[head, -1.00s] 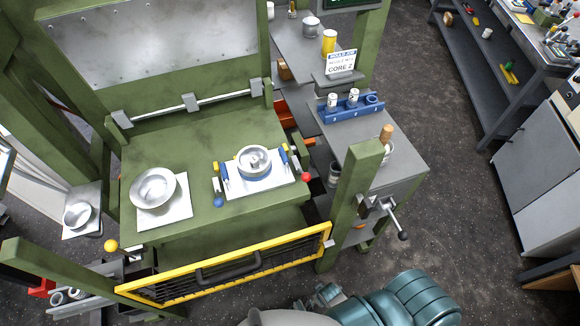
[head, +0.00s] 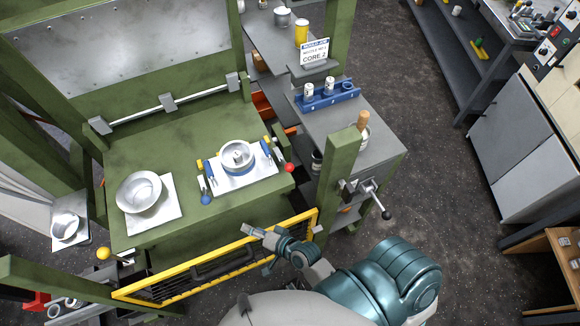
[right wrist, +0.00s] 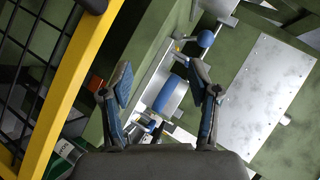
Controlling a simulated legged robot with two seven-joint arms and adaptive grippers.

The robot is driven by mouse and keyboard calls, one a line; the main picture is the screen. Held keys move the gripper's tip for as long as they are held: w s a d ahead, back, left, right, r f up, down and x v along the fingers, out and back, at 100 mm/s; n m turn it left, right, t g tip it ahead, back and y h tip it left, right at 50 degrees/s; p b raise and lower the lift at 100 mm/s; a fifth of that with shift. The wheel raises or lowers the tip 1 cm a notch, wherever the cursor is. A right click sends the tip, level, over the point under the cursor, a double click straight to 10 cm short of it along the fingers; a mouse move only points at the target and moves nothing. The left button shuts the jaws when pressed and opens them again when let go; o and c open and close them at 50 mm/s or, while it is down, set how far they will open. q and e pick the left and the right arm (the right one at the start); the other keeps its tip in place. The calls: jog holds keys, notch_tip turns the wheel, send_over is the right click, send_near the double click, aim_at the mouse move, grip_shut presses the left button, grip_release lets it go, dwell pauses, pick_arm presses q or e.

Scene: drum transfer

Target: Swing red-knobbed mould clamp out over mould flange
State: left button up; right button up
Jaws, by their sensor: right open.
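The mould (head: 237,155) is a round silver piece with a blue base, standing on a white plate on the green press bed. The clamp's red knob (head: 289,168) sits at the plate's right side, apart from the mould's rim. A blue-knobbed clamp (head: 205,200) is at the plate's left; its blue ball (right wrist: 205,38) also shows in the right wrist view. My right gripper (head: 256,246) is open and empty near the yellow-framed guard, short of the mould. Its two fingers (right wrist: 163,82) are spread in the right wrist view. I cannot make out the red knob there.
The yellow-framed mesh guard (head: 215,262) stands along the press front. A green post (head: 338,180) rises at the right, beside a grey cabinet with a black-knobbed handle (head: 375,195). A silver bowl (head: 139,192) is on the bed's left. Space above the bed is clear.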

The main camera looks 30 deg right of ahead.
jog(key=w+r+m+t+h, duration=0.1)
jog(key=w+r+m+t, duration=0.35)
jog(key=m, duration=0.35)
jog(key=m+g+h, duration=0.2)
jog(key=m+h, duration=1.4)
jog(key=m, duration=1)
send_near(289, 168)
jog(key=x, duration=0.3)
jog(key=f+p+x, duration=0.1)
jog(key=x, duration=0.7)
jog(key=shift+f+p, duration=0.35)
jog(key=shift+p, duration=0.05)
